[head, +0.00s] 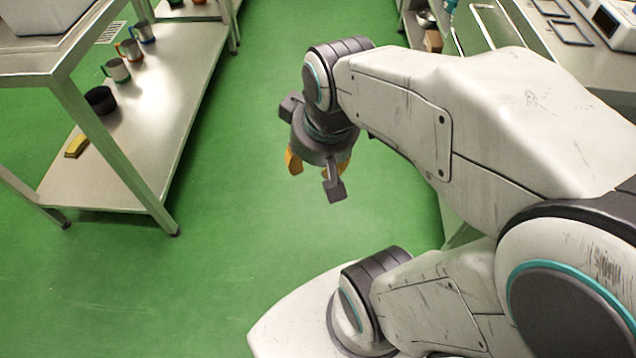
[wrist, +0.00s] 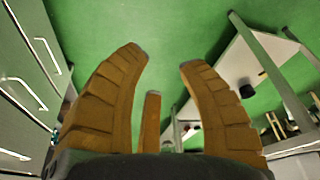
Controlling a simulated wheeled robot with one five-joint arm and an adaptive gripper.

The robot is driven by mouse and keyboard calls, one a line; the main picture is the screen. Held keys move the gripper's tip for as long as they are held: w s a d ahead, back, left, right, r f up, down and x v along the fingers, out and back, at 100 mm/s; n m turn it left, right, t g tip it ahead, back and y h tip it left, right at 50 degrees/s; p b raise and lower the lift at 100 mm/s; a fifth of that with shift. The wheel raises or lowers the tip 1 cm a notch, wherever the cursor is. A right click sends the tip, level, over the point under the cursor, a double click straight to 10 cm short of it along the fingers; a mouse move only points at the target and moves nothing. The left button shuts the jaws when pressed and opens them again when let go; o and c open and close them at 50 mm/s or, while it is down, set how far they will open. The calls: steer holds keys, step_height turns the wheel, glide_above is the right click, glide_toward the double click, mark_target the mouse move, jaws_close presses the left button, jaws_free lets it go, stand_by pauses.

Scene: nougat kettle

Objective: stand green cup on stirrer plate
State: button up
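A metal cup with a green handle (head: 117,70) stands upright on the lower shelf of the steel bench at the left; it appears to be the green cup. My gripper (head: 318,172) hangs above the open floor, well to the right of that cup and apart from it. In the wrist view my gripper (wrist: 163,58) has its orange fingers spread with nothing between them. I cannot pick out the stirrer plate with certainty in either view.
Cups with orange (head: 129,50) and blue (head: 143,32) handles stand behind the green-handled one. A black pot (head: 100,100) and yellow sponge (head: 77,145) lie nearer. A boxy device (head: 615,22) sits on the right counter. Green floor (head: 230,235) is clear between.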

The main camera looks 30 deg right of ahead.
steer(key=s+a+f+n+g, duration=0.1)
steer(key=s+a+f, duration=0.1)
steer(key=s, duration=0.3)
steer(key=shift+s+a, duration=0.15)
steer(key=shift+a, duration=0.05)
